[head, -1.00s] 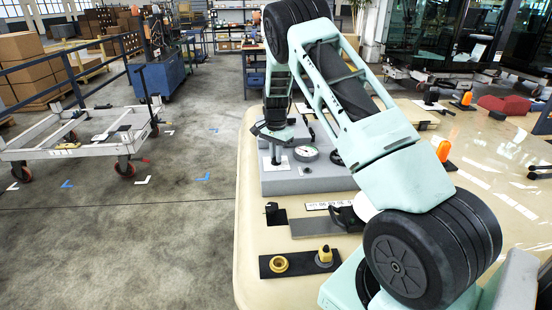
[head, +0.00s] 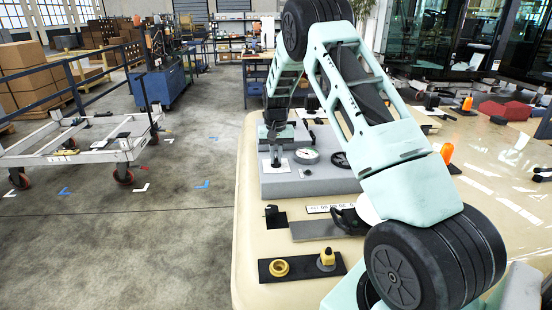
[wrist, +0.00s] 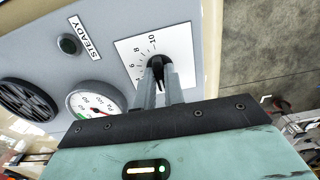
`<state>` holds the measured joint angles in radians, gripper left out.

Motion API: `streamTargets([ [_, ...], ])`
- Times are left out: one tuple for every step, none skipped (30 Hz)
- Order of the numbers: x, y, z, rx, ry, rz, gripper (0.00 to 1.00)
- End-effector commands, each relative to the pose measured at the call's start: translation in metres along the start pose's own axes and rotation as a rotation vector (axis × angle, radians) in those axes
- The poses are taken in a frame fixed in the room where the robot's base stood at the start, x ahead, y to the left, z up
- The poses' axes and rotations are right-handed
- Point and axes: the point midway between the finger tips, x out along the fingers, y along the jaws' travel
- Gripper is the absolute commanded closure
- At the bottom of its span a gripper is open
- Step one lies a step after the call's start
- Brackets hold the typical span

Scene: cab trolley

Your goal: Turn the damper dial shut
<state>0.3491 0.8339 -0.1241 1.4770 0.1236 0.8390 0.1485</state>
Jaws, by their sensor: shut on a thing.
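The damper dial (wrist: 157,63) is a small black knob on a white scale plate (wrist: 182,48) with printed numbers. In the wrist view my gripper (wrist: 160,72) reaches it from below, with its two grey fingers closed on the knob's sides. The fingers hide part of the knob and the low end of the scale; the number 10 shows just above the knob. I cannot read the setting exactly. In the head view my gripper (head: 276,161) points down at the same white plate (head: 284,167), at the left of the grey panel (head: 310,187); the knob is hardly visible there.
A round gauge (wrist: 96,100), a black handwheel (wrist: 25,99) and a black button (wrist: 69,45) by a STEADY label sit beside the dial. A black strip with yellow fittings (head: 302,267) lies nearer me. A trolley (head: 85,147) stands left on open floor.

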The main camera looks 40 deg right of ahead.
Motion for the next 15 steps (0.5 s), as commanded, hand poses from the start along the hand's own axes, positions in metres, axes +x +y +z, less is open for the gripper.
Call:
streamTargets([
  [-0.0015, 0.0004, -0.0013, -0.010, 0.004, -0.001, 1.00],
  [-0.0016, 0.0004, -0.0013, -0.015, 0.004, -0.001, 1.00],
  [-0.0016, 0.0004, -0.0014, -0.020, 0.004, -0.001, 1.00],
  [-0.0017, 0.0004, -0.0014, -0.024, 0.004, 0.000, 1.00],
  [-0.0018, 0.0003, -0.0014, -0.027, 0.004, 0.000, 1.00],
  [-0.0018, 0.0003, -0.0014, -0.030, 0.004, 0.000, 1.00],
  [-0.0019, 0.0003, -0.0014, -0.032, 0.005, 0.000, 1.00],
  [-0.0019, 0.0002, -0.0014, -0.034, 0.005, 0.000, 1.00],
  [-0.0020, 0.0002, -0.0014, -0.035, 0.005, 0.000, 1.00],
  [-0.0020, 0.0002, -0.0014, -0.035, 0.005, 0.000, 1.00],
  [-0.0021, 0.0002, -0.0014, -0.035, 0.005, 0.000, 1.00],
  [-0.0021, 0.0002, -0.0014, -0.035, 0.005, 0.000, 1.00],
  [-0.0021, 0.0001, -0.0014, -0.035, 0.005, 0.000, 1.00],
  [-0.0021, 0.0002, -0.0015, -0.035, 0.005, 0.000, 1.00],
  [-0.0021, 0.0001, -0.0014, -0.035, 0.005, 0.000, 1.00],
])
